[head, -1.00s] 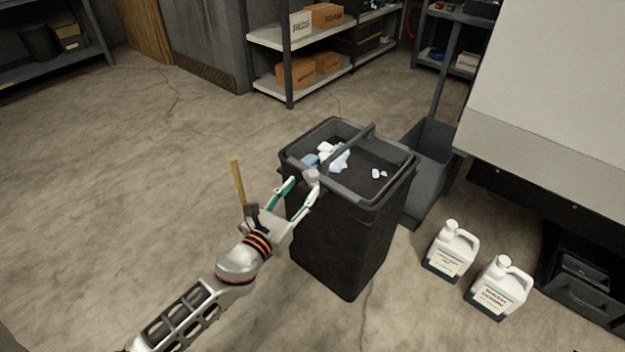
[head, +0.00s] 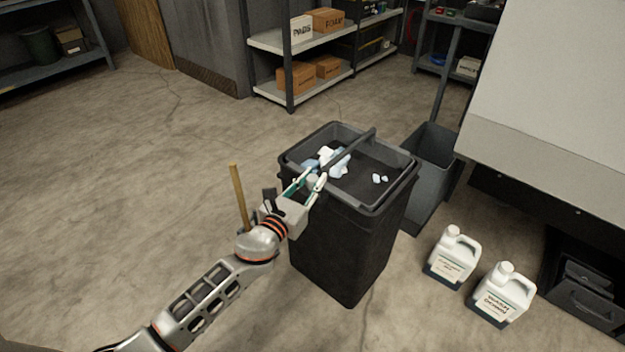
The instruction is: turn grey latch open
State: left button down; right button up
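A black waste bin (head: 345,250) stands on the floor with a grey rim and a bar handle (head: 352,150) across its top. The small light grey latch (head: 315,183) is at the near left part of the rim, partly hidden by my fingers. My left gripper (head: 315,180) comes in from the lower left, with its two green-and-white fingers on either side of the latch. A narrow gap shows between the fingers; I cannot tell whether they touch the latch. My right gripper is not in view.
Crumpled pale wipes (head: 338,165) lie inside the bin top. A grey open bin (head: 428,165) stands behind it. Two white jugs (head: 452,255) (head: 502,297) stand on the floor at right. A wooden stick (head: 238,195) is beside my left wrist. The floor at left is clear.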

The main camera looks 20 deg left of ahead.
pick_arm(q)
jog(key=c, duration=2.9)
grip_release()
jog(key=shift+y, duration=0.4)
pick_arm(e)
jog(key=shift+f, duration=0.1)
pick_arm(q)
jog(key=shift+o, duration=0.2)
jog(key=shift+d+f+n+y, duration=0.1)
jog(key=shift+d+n+y, duration=0.05)
jog(key=shift+n+y, duration=0.85)
jog(key=n+y+b, duration=0.1)
jog(key=y, duration=0.1)
jog(key=shift+f+y, duration=0.15)
jog(key=shift+y, duration=0.15)
jog(key=shift+n+y, duration=0.7)
jog(key=shift+y, duration=0.1)
jog(key=shift+a+r, duration=0.2)
jog(key=shift+r, duration=0.05)
jog(key=o, duration=1.1)
jog(key=shift+o, duration=0.2)
jog(key=shift+s, duration=0.1)
jog(key=v, duration=1.1)
jog(key=shift+s+d+r, duration=0.15)
jog(key=shift+s+d, duration=0.1)
jog(key=shift+s, duration=0.1)
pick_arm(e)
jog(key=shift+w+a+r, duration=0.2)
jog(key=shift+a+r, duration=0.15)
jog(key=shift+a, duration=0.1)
